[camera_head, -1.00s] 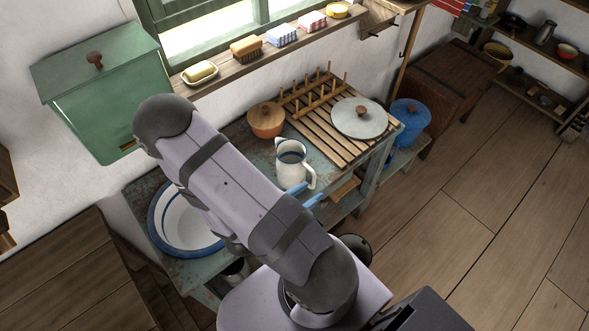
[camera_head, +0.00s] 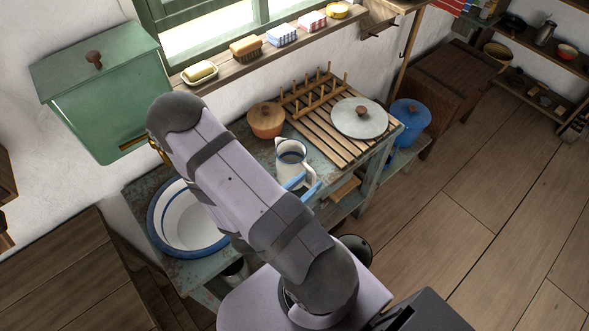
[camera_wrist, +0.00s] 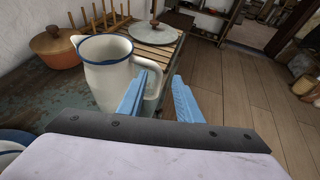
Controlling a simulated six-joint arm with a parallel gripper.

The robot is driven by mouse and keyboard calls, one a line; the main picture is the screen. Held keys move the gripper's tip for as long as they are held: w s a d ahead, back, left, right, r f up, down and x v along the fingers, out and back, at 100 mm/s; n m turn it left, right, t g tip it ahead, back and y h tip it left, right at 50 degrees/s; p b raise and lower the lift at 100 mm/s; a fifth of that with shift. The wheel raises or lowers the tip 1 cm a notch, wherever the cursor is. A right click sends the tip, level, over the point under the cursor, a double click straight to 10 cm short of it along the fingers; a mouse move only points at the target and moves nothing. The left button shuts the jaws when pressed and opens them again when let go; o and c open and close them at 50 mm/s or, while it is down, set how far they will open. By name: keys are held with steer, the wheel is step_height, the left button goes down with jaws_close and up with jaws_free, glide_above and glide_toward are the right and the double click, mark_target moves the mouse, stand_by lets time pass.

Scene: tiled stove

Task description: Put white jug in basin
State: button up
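The white jug (camera_head: 291,158) with a blue rim stands upright on the worn blue-green table. In the wrist view the jug (camera_wrist: 107,78) is just ahead and left, its handle pointing right towards my fingers. My gripper (camera_head: 304,187) has blue fingers at the jug's handle side. In the wrist view my gripper (camera_wrist: 163,90) is open, with a gap between the fingers; the left finger overlaps the handle's edge. I cannot tell whether it touches. The white basin (camera_head: 178,229) with a blue rim is at the table's left end, partly hidden by my arm.
A slatted rack (camera_head: 316,127) bearing a grey lid (camera_head: 360,117) is to the right. A blue pot (camera_head: 410,114) stands beyond the table's right end. The floor at right is clear.

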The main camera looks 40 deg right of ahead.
mark_target(314, 178)
steer(key=shift+p+x, duration=1.05)
steer(key=shift+x, duration=1.4)
steer(key=shift+a+f, duration=0.15)
jaws_close()
